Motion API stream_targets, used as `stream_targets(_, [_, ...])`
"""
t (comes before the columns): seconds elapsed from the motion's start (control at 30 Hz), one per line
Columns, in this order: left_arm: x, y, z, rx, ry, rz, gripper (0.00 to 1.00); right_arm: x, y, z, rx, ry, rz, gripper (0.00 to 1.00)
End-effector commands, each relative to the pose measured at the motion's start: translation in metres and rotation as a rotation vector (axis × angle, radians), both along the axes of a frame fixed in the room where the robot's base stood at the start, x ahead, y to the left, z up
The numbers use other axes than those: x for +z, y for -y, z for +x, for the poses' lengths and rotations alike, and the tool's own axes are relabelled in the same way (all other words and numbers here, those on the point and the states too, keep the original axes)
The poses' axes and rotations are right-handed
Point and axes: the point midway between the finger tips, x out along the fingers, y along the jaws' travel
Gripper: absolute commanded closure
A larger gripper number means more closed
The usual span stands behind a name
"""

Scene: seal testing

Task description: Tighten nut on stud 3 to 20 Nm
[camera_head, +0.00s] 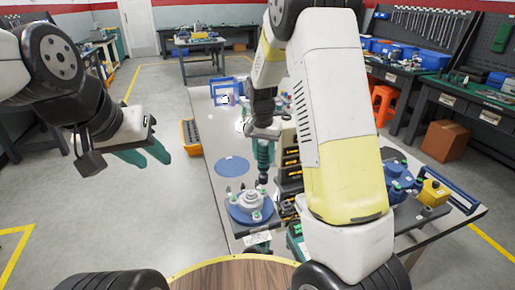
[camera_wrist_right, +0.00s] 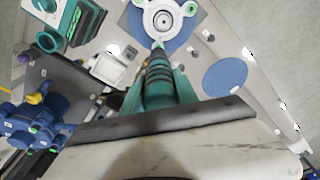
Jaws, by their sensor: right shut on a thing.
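A round silver flange fixture (camera_head: 250,201) sits on a blue disc on the table, with studs and green-marked nuts around its rim. It also shows at the top of the wrist view (camera_wrist_right: 164,19). My right gripper (camera_head: 264,140) is shut on a dark, slim tightening tool (camera_wrist_right: 158,68), held upright with its tip down at the flange's rim. The tip appears to meet a stud position by a green mark; I cannot tell the stud's number or whether it is seated. My left gripper (camera_head: 143,157) is empty, its teal fingers apart, left of the table.
An empty blue disc (camera_head: 231,166) lies behind the flange. Stacked dark bins (camera_head: 290,170) stand right of the tool, close to my right arm. A blue pump-like assembly (camera_head: 399,178) is at the table's right.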

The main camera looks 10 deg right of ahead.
Motion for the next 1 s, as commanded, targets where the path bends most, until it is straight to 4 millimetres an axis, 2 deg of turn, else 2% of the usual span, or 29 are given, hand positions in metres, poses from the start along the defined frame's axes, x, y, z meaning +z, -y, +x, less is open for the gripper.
stream_targets(0.07, [0.000,0.000,0.000,0.000,0.000,0.000,0.64,0.001,-0.002,0.001,0.001,0.001,0.000,1.00])
stream_targets(0.17, [0.000,0.000,0.000,0.000,0.000,0.000,0.64,0.003,-0.014,-0.001,0.005,0.002,0.000,1.00])
stream_targets(0.4, [0.000,0.000,0.000,0.000,0.000,0.000,0.64,0.014,-0.078,-0.012,0.009,0.002,0.000,1.00])
stream_targets(0.53, [0.000,0.000,0.000,0.000,0.000,0.000,0.64,0.019,-0.103,-0.018,0.005,0.003,0.001,1.00])
stream_targets(0.73, [0.000,0.000,0.000,0.000,0.000,0.000,0.64,0.014,-0.113,-0.022,0.000,0.001,0.000,1.00])
stream_targets(1.0, [0.000,0.000,0.000,0.000,0.000,0.000,0.64,-0.011,-0.112,-0.022,-0.001,0.000,0.000,1.00])
